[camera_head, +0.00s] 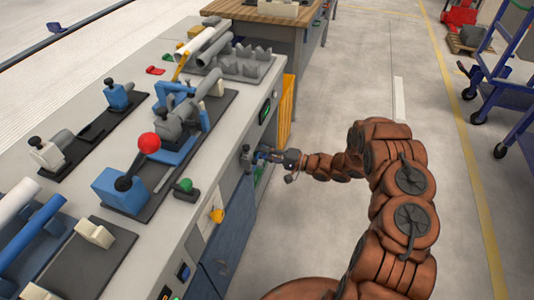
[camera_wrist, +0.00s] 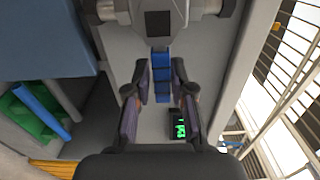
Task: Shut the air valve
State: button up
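The air valve is a grey fitting (camera_head: 247,156) on the front side of the workbench, with a blue lever (camera_head: 262,155) reaching out from it. In the wrist view the grey valve body (camera_wrist: 160,22) is at the top, and the blue lever (camera_wrist: 161,80) points down from it. My gripper (camera_head: 280,157) is at the valve. In the wrist view its two dark fingers (camera_wrist: 160,95) stand on either side of the lever. They are apart, with a gap visible on the left; contact on the right is unclear.
The workbench (camera_head: 205,165) carries clamps, pipes and a red-knobbed lever (camera_head: 149,143). A green display (camera_head: 265,110) is on its front, also in the wrist view (camera_wrist: 180,130). A blue cart (camera_head: 505,85) stands right; the floor between is clear.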

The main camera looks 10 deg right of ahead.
jog(key=shift+o, duration=1.2)
jog(key=v, duration=1.2)
